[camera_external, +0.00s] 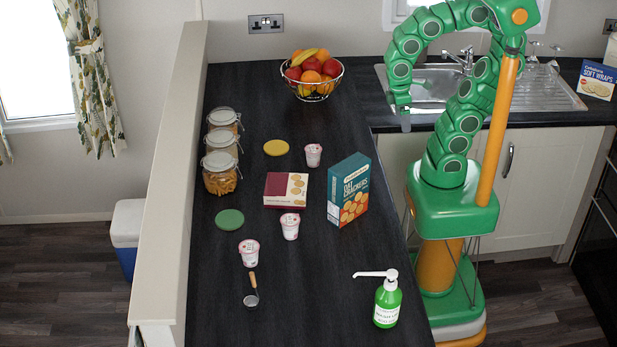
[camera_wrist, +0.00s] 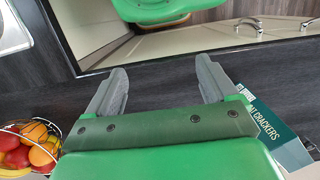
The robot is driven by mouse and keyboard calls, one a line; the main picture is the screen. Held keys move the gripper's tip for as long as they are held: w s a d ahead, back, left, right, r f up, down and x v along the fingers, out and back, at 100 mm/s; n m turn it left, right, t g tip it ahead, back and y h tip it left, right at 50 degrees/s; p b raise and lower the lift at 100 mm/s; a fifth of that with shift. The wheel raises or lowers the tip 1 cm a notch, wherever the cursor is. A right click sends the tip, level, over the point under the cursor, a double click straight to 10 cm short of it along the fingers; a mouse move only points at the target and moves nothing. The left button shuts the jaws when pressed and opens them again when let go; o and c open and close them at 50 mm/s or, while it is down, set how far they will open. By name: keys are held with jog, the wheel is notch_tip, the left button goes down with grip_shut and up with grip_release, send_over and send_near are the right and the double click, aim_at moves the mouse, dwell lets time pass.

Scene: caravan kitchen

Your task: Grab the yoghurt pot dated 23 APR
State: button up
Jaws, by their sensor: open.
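Three small white and pink yoghurt pots stand on the dark worktop in the external view. One pot (camera_external: 313,155) is at the back, left of the cracker box. A second pot (camera_external: 290,226) stands in front of the maroon and cream box. A third pot (camera_external: 249,253) is nearest the front, behind a scoop. The dates on them are too small to read. My gripper (camera_external: 404,122) hangs at the worktop's right edge near the sink, away from all the pots. In the wrist view my gripper (camera_wrist: 166,85) is open with nothing between its fingers. No pot shows in that view.
A teal cracker box (camera_external: 348,190) stands right of the pots, beside a maroon box (camera_external: 286,189). Glass jars (camera_external: 220,172) line the left, with yellow (camera_external: 276,148) and green (camera_external: 230,219) discs nearby. A fruit basket (camera_external: 312,76) is behind; a pump bottle (camera_external: 387,303) stands front right.

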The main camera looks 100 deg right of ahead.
notch_tip(320, 180, up, 8)
jog(key=r, duration=0.1)
jog(key=w+a+r+m+t+y, duration=0.15)
jog(key=w+a+m+y, duration=0.35)
jog(key=w+a, duration=0.5)
jog(key=w+a+m+t+y, duration=0.2)
jog(key=w+a+m+y, duration=0.3)
jog(key=w+a, duration=0.55)
jog(key=m+t+y, duration=0.2)
jog(key=m+t, duration=0.3)
jog(key=m, duration=0.9)
send_over(291, 219)
jog(key=s+d, duration=0.3)
jog(key=d, duration=0.2)
notch_tip(291, 219, down, 3)
jog(key=shift+w+f, duration=0.2)
jog(key=shift+f, duration=10)
jog(key=shift+x, duration=3.95)
